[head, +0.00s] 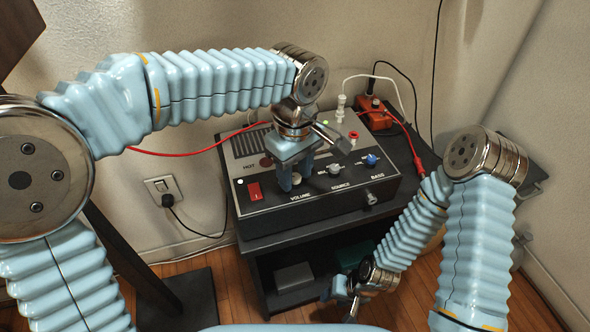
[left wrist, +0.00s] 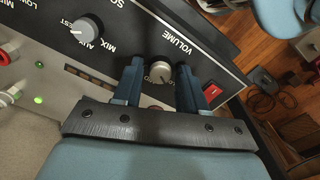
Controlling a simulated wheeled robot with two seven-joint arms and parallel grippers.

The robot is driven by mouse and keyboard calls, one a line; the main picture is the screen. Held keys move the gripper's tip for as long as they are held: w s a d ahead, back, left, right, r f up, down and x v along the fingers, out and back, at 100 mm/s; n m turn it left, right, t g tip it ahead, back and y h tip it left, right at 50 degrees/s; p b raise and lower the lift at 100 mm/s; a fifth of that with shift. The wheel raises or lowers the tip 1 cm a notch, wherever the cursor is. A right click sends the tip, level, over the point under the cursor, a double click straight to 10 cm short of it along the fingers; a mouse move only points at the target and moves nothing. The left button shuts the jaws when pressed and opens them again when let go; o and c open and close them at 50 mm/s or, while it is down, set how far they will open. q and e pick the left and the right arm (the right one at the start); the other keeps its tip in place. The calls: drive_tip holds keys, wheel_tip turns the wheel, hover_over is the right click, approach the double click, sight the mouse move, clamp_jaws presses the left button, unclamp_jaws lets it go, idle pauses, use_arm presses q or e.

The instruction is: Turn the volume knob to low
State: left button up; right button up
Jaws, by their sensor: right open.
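The volume knob (head: 296,178) is a small silver knob on the dark sloping panel of the amplifier box (head: 330,205), above the printed word VOLUME. My left gripper (head: 290,178) points down over it in the head view and partly hides it. In the left wrist view the volume knob (left wrist: 159,72) lies between the two blue fingers, with a narrow gap on each side. No clear contact shows. I cannot read where its pointer stands. My right gripper (head: 339,303) is open and empty, low in front of the stand, away from the panel.
Close to the volume knob are a red rocker switch (head: 255,191), the source knob (head: 335,170) and the blue bass knob (head: 371,160). Red cables plug into the box. An orange box (head: 376,115) stands behind it. The dark stand (head: 262,244) has a shelf below.

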sight(295, 177)
use_arm(q)
drive_tip(key=shift+o, duration=0.7)
wheel_tip(295, 177, up, 14)
drive_tip(key=p, duration=0.2)
drive_tip(key=shift+f, duration=0.15)
